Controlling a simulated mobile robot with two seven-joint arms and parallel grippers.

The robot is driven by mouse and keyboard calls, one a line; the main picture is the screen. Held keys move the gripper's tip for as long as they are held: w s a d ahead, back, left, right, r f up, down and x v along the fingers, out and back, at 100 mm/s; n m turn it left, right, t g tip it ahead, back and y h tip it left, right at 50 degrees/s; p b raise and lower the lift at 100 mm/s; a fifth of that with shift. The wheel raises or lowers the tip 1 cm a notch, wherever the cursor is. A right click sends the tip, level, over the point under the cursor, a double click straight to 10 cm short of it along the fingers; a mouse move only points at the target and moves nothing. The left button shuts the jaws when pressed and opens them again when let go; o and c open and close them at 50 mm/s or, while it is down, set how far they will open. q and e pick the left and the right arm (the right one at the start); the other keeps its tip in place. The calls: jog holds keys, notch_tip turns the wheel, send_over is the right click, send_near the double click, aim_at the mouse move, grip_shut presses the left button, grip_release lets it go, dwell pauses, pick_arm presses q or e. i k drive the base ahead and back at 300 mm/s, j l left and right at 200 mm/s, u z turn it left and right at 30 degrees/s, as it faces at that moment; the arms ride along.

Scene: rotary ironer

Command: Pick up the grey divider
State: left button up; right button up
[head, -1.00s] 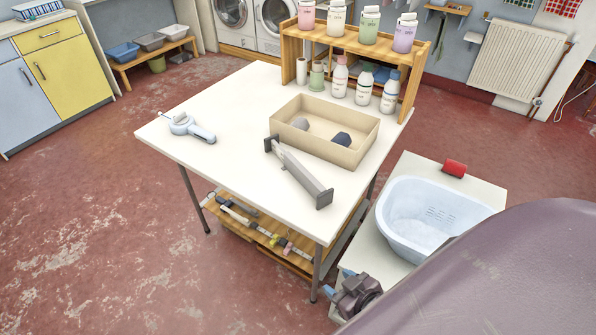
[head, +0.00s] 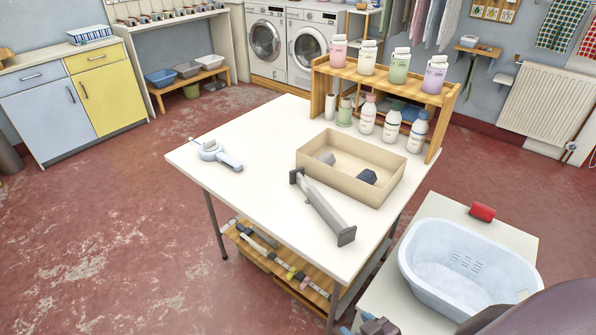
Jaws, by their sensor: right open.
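The grey divider (head: 323,208) lies on the white-topped table (head: 243,217), a long bar with a dark upright plate at each end. It lies slantwise in front of the beige open box (head: 349,184), clear of the table's edge. My right gripper (head: 373,327) shows only in part at the bottom edge, beside the table's front right corner. It is open, below and well apart from the divider; most of it is cut off by the frame. My left gripper is not in view.
A white and blue-grey handled tool (head: 215,154) lies at the table's left. Bottles stand on and under a wooden rack (head: 442,91) at the back. A pale basin (head: 470,268) and a red item (head: 482,212) sit on a low stand at right. The table's front left is clear.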

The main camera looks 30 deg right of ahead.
aim_at(345, 235)
jog(key=z, duration=0.9)
jog(key=i+j+z, duration=0.2)
jog(key=z, duration=0.25)
jog(key=i+j+z, duration=0.1)
jog(key=j+z, duration=0.4)
jog(key=i+j+z, duration=0.1)
jog(key=j+z, duration=0.25)
jog(key=j, duration=0.35)
